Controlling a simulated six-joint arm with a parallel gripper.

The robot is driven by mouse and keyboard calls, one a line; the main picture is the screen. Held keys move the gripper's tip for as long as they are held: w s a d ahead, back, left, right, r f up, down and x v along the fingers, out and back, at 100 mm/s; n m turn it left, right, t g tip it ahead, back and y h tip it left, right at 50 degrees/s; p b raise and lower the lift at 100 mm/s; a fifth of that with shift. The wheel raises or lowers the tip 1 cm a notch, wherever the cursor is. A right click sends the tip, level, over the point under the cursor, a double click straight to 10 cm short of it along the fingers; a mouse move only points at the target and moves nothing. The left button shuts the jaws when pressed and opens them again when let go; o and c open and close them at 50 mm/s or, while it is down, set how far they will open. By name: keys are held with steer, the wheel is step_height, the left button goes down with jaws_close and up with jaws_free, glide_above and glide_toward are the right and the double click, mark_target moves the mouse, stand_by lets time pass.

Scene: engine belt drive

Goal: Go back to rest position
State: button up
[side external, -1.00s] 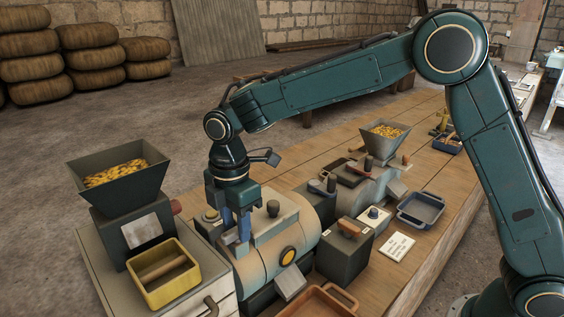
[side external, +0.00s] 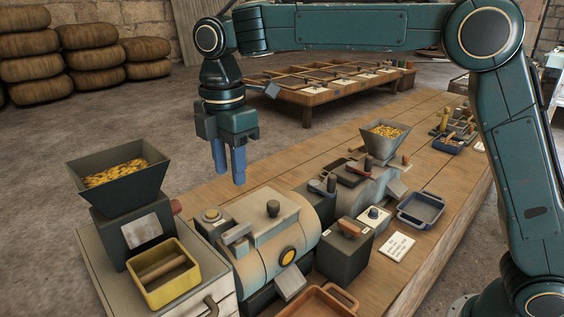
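My gripper (side external: 229,165) hangs in the air in the side external view, pointing down above the back left of the cream drum machine (side external: 278,235). Its two blue fingers are slightly apart, with a narrow gap and nothing seen between them. My fingertips are clear of all of these.
A hopper (side external: 117,180) with yellow bits and a yellow tray (side external: 163,273) stand at left. A dark box (side external: 345,252), a second hopper (side external: 384,141) and a blue tray (side external: 421,210) stand to the right. A slatted table (side external: 320,90) is behind.

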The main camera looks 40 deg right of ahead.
steer(key=shift+r, duration=0.4)
steer(key=s+d+r+m+t, duration=0.1)
steer(key=s+d+r+m, duration=0.1)
steer(key=s+d+m, duration=0.35)
steer(key=s+d+r+m+t, duration=0.2)
steer(key=s+d+r+m, duration=0.1)
steer(key=s+d, duration=0.45)
steer(key=s+d+f+m+t, duration=0.1)
steer(key=s+d+f+m, duration=0.2)
steer(key=s, duration=0.4)
steer(key=s+d+f+m+t, duration=0.1)
steer(key=s+d+f+m, duration=0.3)
steer(key=s+m, duration=0.2)
steer(key=shift+s+d+m+t, duration=0.3)
steer(key=shift+s+d+m, duration=0.05)
steer(key=shift+s, duration=0.2)
steer(key=shift+f, duration=0.1)
